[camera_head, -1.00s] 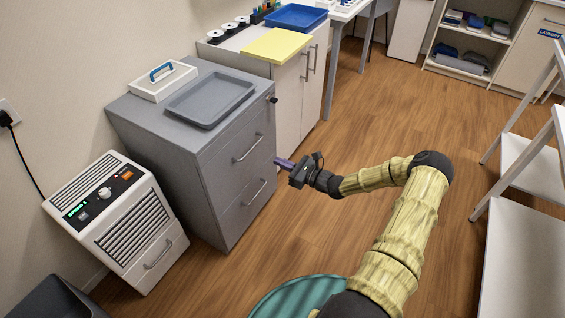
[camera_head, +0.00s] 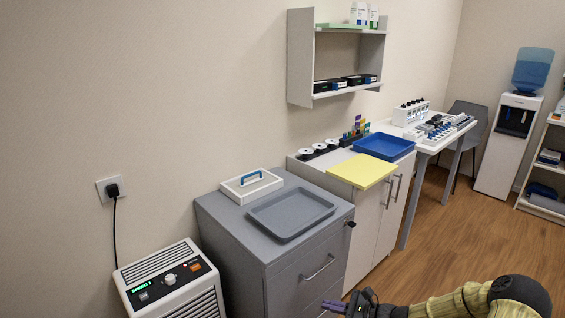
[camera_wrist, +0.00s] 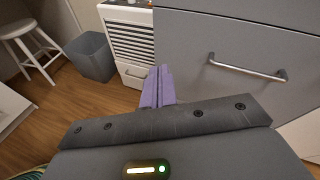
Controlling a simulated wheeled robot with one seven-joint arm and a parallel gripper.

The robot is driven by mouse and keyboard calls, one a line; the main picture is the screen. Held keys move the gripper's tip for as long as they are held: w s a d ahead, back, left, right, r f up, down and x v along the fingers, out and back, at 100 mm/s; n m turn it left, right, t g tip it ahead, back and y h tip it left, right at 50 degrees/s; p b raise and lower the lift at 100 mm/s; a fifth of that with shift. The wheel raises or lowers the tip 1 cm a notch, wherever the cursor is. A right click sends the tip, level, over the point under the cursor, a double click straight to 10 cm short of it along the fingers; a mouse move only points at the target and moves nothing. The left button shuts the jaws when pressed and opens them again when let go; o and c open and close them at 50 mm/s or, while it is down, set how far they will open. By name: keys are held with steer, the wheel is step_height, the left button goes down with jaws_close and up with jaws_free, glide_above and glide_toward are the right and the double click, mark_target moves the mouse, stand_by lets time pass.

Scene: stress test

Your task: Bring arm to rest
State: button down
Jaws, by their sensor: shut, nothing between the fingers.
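My gripper (camera_head: 335,306) shows at the bottom edge of the head view, in front of the grey drawer cabinet (camera_head: 290,277). In the wrist view its two purple fingers (camera_wrist: 158,86) are shut together with nothing between them. They point towards the lower part of the cabinet front, to the left of a metal drawer handle (camera_wrist: 247,68). My arm in its yellowish cover is bent at the lower right of the head view, and most of it is cut off by the frame.
A grey tray (camera_head: 290,213) and a white handled box (camera_head: 251,187) sit on the cabinet. A white unit with vents (camera_head: 172,283) stands left of it. In the wrist view a grey bin (camera_wrist: 90,56) and a white stool (camera_wrist: 30,45) stand farther off. Wooden floor lies open at right.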

steer(key=s+a+r+n+g+h, duration=0.2)
steer(key=s+n+g+h, duration=0.15)
steer(key=s+n, duration=0.2)
steer(key=s+a+r+n+g+h, duration=0.2)
steer(key=s+n+g, duration=0.2)
steer(key=s+n, duration=0.15)
steer(key=s+d+r+n+t+h, duration=0.35)
steer(key=s+r+n+h, duration=0.45)
steer(key=s+r+n, duration=0.4)
step_height(320, 180, up, 23)
steer(key=m+p, duration=0.2)
steer(key=p, duration=2)
steer(key=shift+w+d+g, duration=0.3)
steer(key=shift+w+d, duration=0.15)
steer(key=shift+f, duration=0.1)
